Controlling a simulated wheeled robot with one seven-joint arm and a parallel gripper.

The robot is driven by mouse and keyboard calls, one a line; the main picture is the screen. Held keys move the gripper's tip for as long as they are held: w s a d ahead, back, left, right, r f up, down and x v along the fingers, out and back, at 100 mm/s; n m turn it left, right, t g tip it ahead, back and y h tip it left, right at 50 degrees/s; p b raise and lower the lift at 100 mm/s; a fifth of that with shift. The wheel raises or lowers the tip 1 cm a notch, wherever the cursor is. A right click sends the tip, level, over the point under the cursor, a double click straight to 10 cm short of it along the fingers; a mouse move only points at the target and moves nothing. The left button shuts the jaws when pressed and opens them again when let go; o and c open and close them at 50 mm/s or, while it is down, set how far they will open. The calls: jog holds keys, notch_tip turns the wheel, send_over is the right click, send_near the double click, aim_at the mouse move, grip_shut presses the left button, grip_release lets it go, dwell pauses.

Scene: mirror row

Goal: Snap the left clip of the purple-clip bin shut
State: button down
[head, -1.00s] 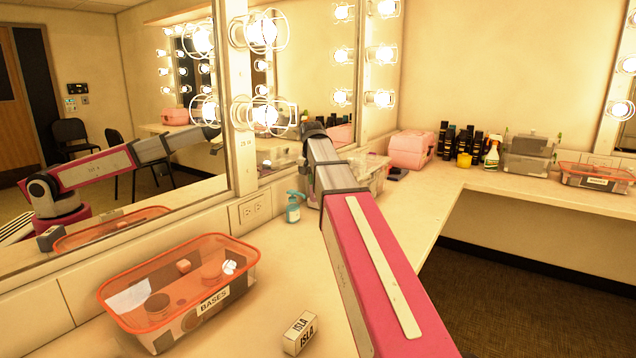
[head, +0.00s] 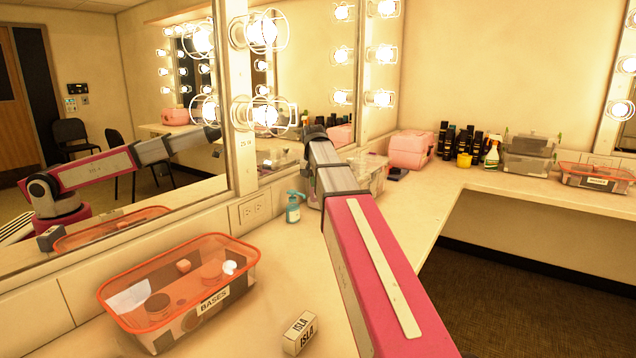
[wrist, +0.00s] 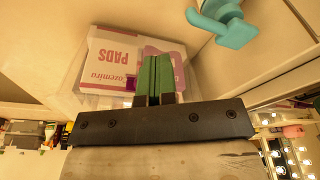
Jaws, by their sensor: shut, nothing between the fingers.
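The clear bin (head: 376,172) stands on the counter by the mirror post, partly hidden behind my arm in the head view. A small purple piece (wrist: 130,84), perhaps the clip, shows just left of my fingers. My gripper (wrist: 156,60) has its green fingers shut together, empty, in front of the bin. I cannot tell whether they touch it. The clip's position is not clear. The head view hides my gripper behind the arm.
A teal pump bottle (head: 293,207) stands close to the bin and also shows in the wrist view (wrist: 225,22). An orange-lidded BASES bin (head: 180,290) and a white ISLA block (head: 300,332) are nearer. A pink case (head: 410,149) stands beyond the bin.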

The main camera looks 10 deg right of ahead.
jog(key=shift+w+d+r, duration=0.25)
jog(key=shift+w+d, duration=0.5)
jog(key=shift+w+d+r, duration=0.3)
jog(key=shift+w+d, duration=0.45)
jog(key=shift+w, duration=0.05)
jog(key=shift+w+d+r, duration=0.25)
jog(key=shift+w+d, duration=0.5)
jog(key=shift+r, duration=0.1)
jog(key=r, duration=0.5)
jog(key=shift+s+a+r, duration=0.3)
jog(key=shift+s, duration=0.05)
jog(key=shift+s, duration=0.1)
dwell(0.3)
